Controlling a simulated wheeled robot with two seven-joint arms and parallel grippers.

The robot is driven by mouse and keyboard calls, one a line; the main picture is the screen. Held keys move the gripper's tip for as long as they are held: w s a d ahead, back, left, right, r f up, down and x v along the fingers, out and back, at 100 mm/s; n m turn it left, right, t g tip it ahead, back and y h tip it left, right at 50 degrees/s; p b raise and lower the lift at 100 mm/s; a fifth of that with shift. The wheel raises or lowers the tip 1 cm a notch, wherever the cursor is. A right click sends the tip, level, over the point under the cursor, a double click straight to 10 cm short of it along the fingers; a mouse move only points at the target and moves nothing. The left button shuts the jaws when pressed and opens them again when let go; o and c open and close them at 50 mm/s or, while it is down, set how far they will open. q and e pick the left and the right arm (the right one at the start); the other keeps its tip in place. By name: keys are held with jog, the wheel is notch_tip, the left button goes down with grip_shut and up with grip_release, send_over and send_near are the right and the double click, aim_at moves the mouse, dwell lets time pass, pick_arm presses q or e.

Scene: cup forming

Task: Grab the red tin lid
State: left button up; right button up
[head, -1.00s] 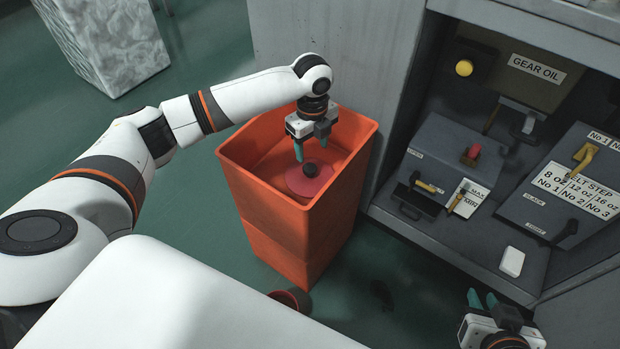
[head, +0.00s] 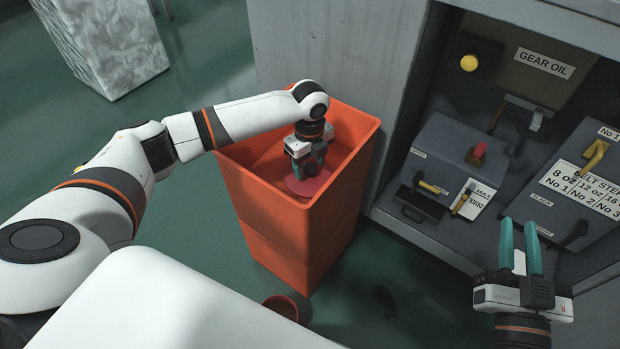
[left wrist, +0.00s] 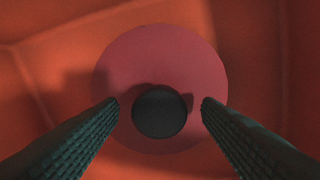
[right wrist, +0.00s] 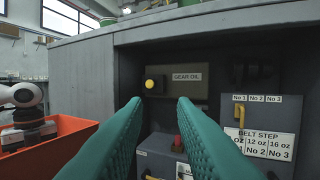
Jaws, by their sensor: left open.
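The red tin lid (left wrist: 160,60) is a round disc with a black knob (left wrist: 160,112) at its middle. It lies inside the orange bin (head: 262,215), where the head view shows part of the lid (head: 318,184). My left gripper (head: 308,172) reaches down into the bin over the lid. In the left wrist view its open fingers (left wrist: 160,104) stand on either side of the knob, with a gap on both sides. My right gripper (head: 520,225) is raised in front of the cabinet, its fingers (right wrist: 155,105) apart with nothing between them.
The grey cabinet (head: 330,50) stands right beside the bin, with labelled boxes, levers and a yellow button (head: 469,63) in its opening. A dark reddish round container (head: 285,306) stands on the floor in front of the bin. The bin walls closely surround my left gripper.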

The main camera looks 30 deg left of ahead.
pick_arm(q)
jog(key=shift+f, duration=0.75)
pick_arm(e)
jog(key=shift+s+a+r+t, duration=0.1)
jog(key=shift+s+r+t, duration=0.05)
jog(key=shift+r+t, duration=0.4)
jog(key=shift+s+r+t, duration=0.1)
jog(key=shift+r+t, duration=0.25)
jog(key=shift+r, duration=0.25)
pick_arm(q)
jog(key=shift+c, duration=0.3)
jog(key=c, duration=1.1)
jog(key=shift+o, duration=0.2)
jog(key=shift+r, duration=0.25)
pick_arm(e)
jog(key=shift+f, duration=0.1)
